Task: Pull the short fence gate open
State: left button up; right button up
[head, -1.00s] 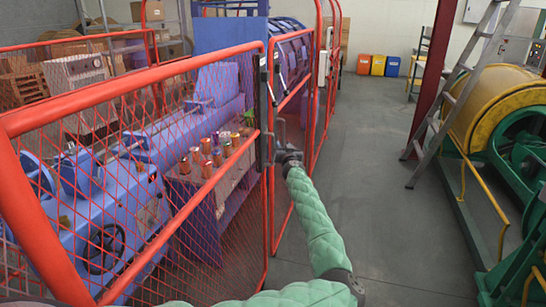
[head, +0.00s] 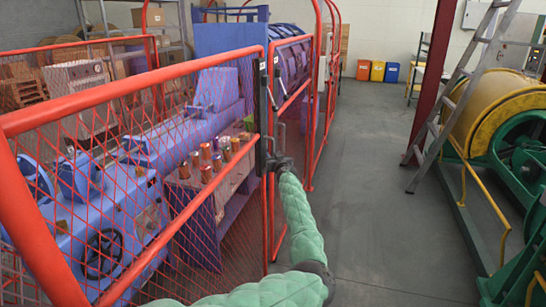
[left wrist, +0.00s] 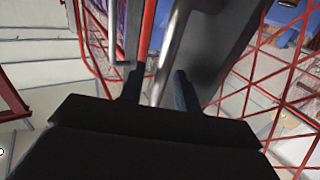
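The red-framed mesh fence runs down the left of the head view, with a front panel (head: 150,75) and a narrower panel (head: 291,100) beyond it. I cannot tell for sure which is the short gate. A dark grey latch or handle (head: 264,150) sits at the upright between them. My left gripper (head: 271,162) is at this handle, its fingers hard to see there. In the left wrist view its two dark fingers (left wrist: 159,88) stand apart, with a grey metal bar (left wrist: 172,50) between them. Firm contact is not visible. My right gripper is not in view.
Behind the mesh stand a blue machine (head: 150,150) and a table with several spools (head: 207,160). A ladder (head: 465,95) and a yellow-and-green drum machine (head: 500,120) stand to the right. The grey floor (head: 375,190) between is clear.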

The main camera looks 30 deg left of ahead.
pick_arm(q)
jog(key=shift+w+a, duration=0.3)
jog(key=shift+a, duration=0.05)
jog(key=shift+c, duration=0.4)
grip_shut()
jog(key=shift+f, duration=0.15)
